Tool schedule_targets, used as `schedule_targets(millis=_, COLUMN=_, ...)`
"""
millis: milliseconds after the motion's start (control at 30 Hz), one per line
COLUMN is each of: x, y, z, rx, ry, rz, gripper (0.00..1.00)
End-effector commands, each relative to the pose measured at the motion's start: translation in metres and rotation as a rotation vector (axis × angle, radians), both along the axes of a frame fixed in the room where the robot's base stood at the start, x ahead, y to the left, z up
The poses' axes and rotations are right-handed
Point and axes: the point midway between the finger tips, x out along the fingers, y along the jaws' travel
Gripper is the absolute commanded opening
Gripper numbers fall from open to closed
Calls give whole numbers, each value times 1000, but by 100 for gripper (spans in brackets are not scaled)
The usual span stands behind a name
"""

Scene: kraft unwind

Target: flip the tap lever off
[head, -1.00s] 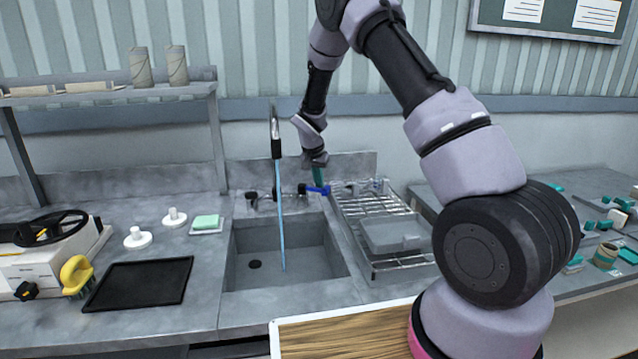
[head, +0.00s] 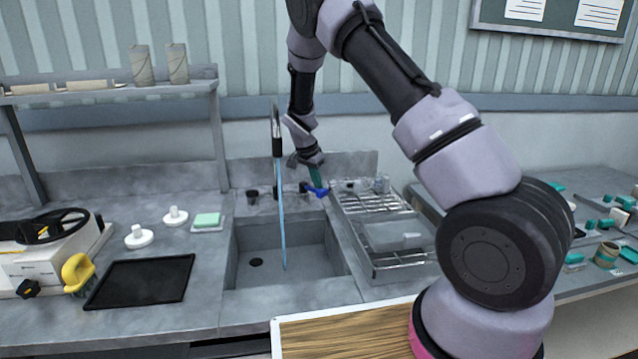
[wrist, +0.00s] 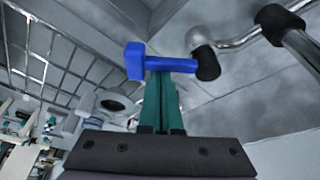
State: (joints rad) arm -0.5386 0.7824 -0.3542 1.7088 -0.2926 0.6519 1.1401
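The tap's tall spout (head: 276,135) stands behind the grey sink (head: 300,292), and a blue stream of water (head: 282,225) falls from it into the basin. The blue tap lever (head: 318,191) is at the right of the tap. It also shows in the wrist view (wrist: 172,64), lying across in front of my fingertips, with a dark cap at its right end. My gripper (head: 315,175) has green fingers, which are together in the wrist view (wrist: 160,95). The tips are at the lever and seem to touch it; exact contact is hard to tell.
A wire drying rack (head: 372,205) with a grey tub (head: 392,236) stands right of the sink. A green sponge (head: 207,219), a black tray (head: 140,282) and white knobs lie on the left counter. A shelf (head: 110,95) stands behind them.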

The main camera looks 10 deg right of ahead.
Motion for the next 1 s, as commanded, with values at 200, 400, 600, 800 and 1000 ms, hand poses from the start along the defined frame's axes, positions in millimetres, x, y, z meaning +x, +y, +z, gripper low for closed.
schedule_targets(millis=200, x=-6, y=4, z=0, rx=0, ry=2, rz=1, gripper=0)
schedule_targets(millis=400, x=-8, y=7, z=0, rx=0, ry=1, rz=3, gripper=0)
schedule_targets(millis=600, x=-8, y=8, z=0, rx=-1, ry=1, rz=3, gripper=0)
schedule_targets(millis=800, x=-8, y=8, z=0, rx=0, ry=0, rz=3, gripper=0)
schedule_targets(millis=1000, x=-8, y=7, z=0, rx=0, ry=0, rz=3, gripper=0)
